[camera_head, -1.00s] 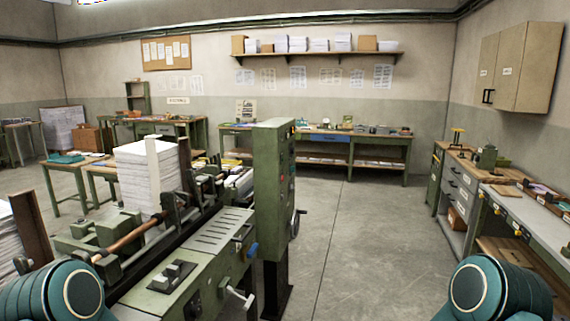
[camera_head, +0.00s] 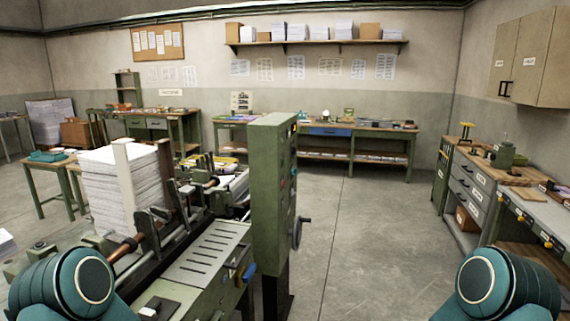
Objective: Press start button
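A tall green control cabinet (camera_head: 272,185) stands at the centre on dark legs, at the right end of the green machine (camera_head: 205,255). Its narrow right face carries several small buttons, one reddish and one teal, seen at a steep angle. I cannot tell which is the start button. A dark handwheel (camera_head: 298,232) sticks out low on its right side. Only the teal upper parts of my two arms show at the bottom left and bottom right corners. Neither gripper is in view.
A paper stack (camera_head: 108,190) sits on the machine at left. Clear concrete floor (camera_head: 365,240) lies right of the cabinet. A workbench (camera_head: 352,142) lines the back wall. A grey bench with drawers (camera_head: 468,190) and a wall cabinet (camera_head: 535,65) stand at right.

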